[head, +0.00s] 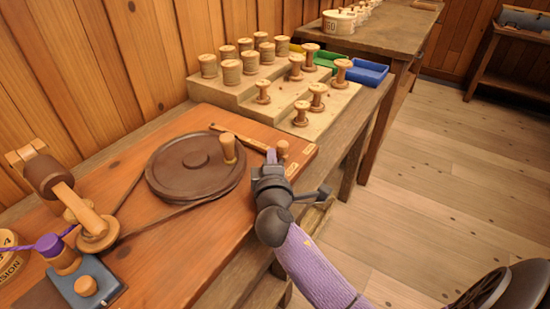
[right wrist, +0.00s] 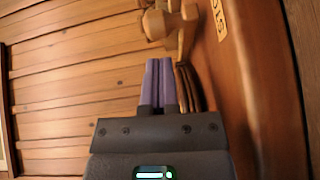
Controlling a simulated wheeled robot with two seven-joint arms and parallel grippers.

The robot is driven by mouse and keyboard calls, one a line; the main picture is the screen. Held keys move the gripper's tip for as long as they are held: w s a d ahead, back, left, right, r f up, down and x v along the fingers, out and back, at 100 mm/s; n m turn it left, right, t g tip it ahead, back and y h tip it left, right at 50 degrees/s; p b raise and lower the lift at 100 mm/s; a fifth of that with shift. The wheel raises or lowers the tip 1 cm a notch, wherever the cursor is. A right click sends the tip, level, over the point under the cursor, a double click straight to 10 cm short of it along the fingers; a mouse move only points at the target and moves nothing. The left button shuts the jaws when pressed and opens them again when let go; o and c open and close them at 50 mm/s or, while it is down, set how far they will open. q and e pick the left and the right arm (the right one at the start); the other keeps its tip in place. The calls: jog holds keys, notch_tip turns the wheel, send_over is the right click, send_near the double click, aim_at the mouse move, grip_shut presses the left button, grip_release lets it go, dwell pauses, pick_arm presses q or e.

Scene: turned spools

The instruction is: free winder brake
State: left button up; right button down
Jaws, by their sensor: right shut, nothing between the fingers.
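The winder stands on a reddish wooden board, with a dark brown wheel (head: 195,165) that carries an upright wooden crank knob (head: 228,147). A thin pale wooden bar (head: 238,137) lies at the wheel's far right edge. It runs towards a small wooden peg (head: 282,149) near the board's right end, which looks like the brake handle. My right gripper (head: 271,156) is shut and empty, just left of and in front of the peg. In the right wrist view its purple fingers (right wrist: 158,65) are together below a pale wooden piece (right wrist: 172,24); contact cannot be told. My left gripper is out of view.
A wooden spindle arm (head: 70,192), a purple-threaded spool (head: 58,254) and a blue block (head: 85,285) are at left. A stepped rack (head: 255,95) of several spools stands behind. Open floor lies right.

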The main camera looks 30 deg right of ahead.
jog(key=shift+w+d, duration=0.15)
jog(key=shift+d, duration=0.35)
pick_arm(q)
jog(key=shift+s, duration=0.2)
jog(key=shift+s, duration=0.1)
